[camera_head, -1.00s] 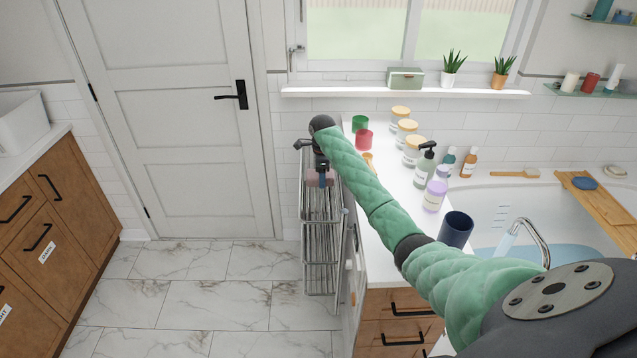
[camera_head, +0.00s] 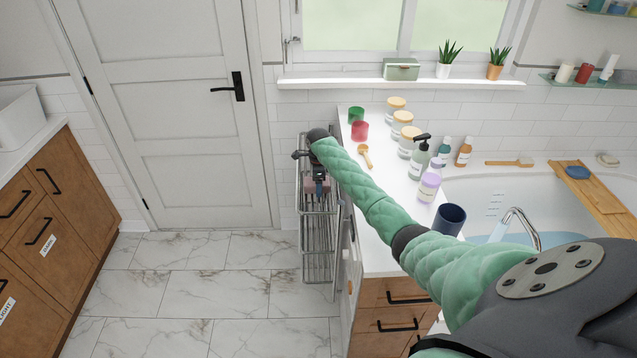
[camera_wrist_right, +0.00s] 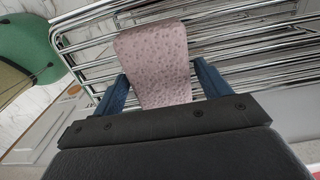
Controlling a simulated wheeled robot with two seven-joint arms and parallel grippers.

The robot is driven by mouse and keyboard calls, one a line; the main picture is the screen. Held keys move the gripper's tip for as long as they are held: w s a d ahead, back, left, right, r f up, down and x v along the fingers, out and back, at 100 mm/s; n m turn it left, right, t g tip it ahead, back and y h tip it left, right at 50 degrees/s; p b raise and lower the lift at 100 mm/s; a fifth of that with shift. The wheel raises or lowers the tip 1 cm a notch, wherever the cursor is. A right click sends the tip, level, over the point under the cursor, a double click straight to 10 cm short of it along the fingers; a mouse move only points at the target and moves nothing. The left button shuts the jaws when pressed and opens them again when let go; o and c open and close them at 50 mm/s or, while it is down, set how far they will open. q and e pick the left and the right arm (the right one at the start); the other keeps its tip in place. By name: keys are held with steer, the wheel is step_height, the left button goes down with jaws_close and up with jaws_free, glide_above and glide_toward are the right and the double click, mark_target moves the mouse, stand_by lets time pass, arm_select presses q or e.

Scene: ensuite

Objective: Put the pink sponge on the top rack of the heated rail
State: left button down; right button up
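The pink sponge (camera_wrist_right: 155,60) is patterned and sits between the two blue fingertips of my right gripper (camera_wrist_right: 160,75) in the wrist view. The fingertips press close to its sides. The rail is a chrome rack of stacked bars beside the counter. Its bars (camera_wrist_right: 240,45) run right behind the sponge in the wrist view. I cannot tell whether the sponge touches them. My left gripper is out of view.
A door (camera_head: 180,110) is behind on the left. The tiled floor (camera_head: 190,290) left of the rail is clear.

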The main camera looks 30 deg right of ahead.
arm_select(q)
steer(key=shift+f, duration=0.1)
arm_select(e)
steer(key=shift+r, duration=0.1)
steer(key=shift+r, duration=0.2)
step_height(320, 180, up, 4)
steer(key=shift+f+b, duration=0.1)
steer(key=shift+b, duration=1.05)
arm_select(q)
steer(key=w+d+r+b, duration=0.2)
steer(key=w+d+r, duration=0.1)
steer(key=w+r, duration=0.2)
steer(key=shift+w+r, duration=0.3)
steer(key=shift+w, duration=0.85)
arm_select(e)
step_height(320, 180, up, 8)
steer(key=shift+f, duration=0.15)
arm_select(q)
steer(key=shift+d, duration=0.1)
arm_select(e)
steer(key=shift+f, duration=0.1)
